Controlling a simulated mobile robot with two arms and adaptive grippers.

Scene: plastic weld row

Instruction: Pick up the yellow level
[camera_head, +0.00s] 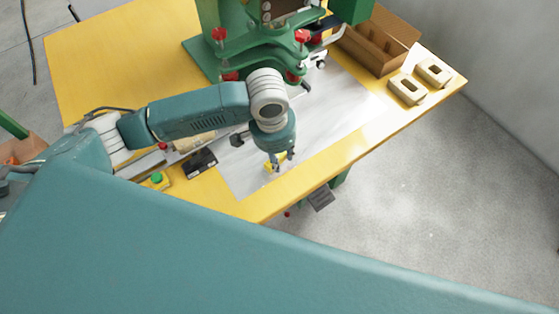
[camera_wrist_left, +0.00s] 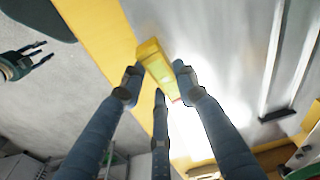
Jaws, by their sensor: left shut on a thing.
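The yellow level (camera_head: 269,166) is a small yellow block at the fingertips of my left gripper (camera_head: 280,160), over the near edge of the grey sheet on the table. In the left wrist view the level (camera_wrist_left: 150,58) sits between the fingers of my left gripper (camera_wrist_left: 157,82), which is shut on it. I cannot tell whether the level still touches the sheet. The fingers hide part of it in the head view. My right gripper (camera_wrist_left: 47,51) shows at the left of the left wrist view, off the table, its fingers apart and empty.
A green machine (camera_head: 200,60) with red knobs stands at the back of the yellow table (camera_head: 100,45). A cardboard box (camera_head: 400,37) and two beige blocks (camera_head: 407,89) (camera_head: 433,72) are at the right. A green button box (camera_head: 156,180) and a black item (camera_head: 200,162) lie left of the gripper.

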